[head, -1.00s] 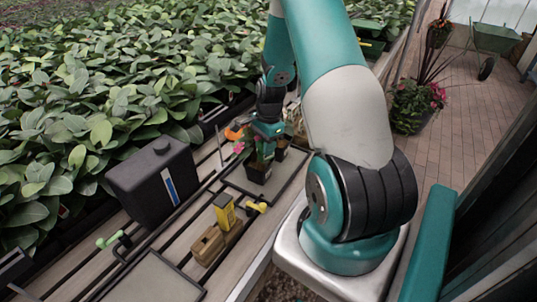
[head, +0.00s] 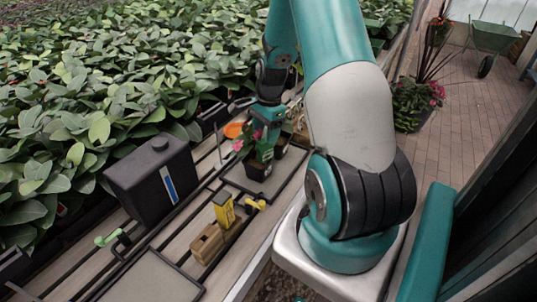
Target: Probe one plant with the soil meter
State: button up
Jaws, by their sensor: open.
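A yellow, dark-topped device (head: 224,208), which looks like the soil meter, stands upright beside a wooden block on the bench. A small potted plant (head: 258,168) with pink flowers and a dark square pot stands on a grey tray (head: 236,180). Another dark pot (head: 281,147) stands just behind it to the right. My gripper (head: 268,143) is at the far end of my arm, above and behind the flowering plant and well apart from the yellow device. Leaves and the wrist partly hide its fingers. It is open, and I see nothing held in it.
The wooden block (head: 207,244) and a small yellow fitting (head: 255,204) are near the device. A black canister (head: 155,180) stands to the left, with a green-handled tool (head: 108,240) in front. An orange dish (head: 234,130) is behind. Dense foliage fills the back left.

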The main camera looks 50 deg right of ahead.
notch_tip(320, 180, up, 13)
jog(key=d, duration=0.1)
jog(key=shift+s+d+b, duration=0.25)
jog(key=shift+d+b, duration=0.05)
jog(key=shift+b, duration=0.05)
jog(key=shift+r, duration=0.1)
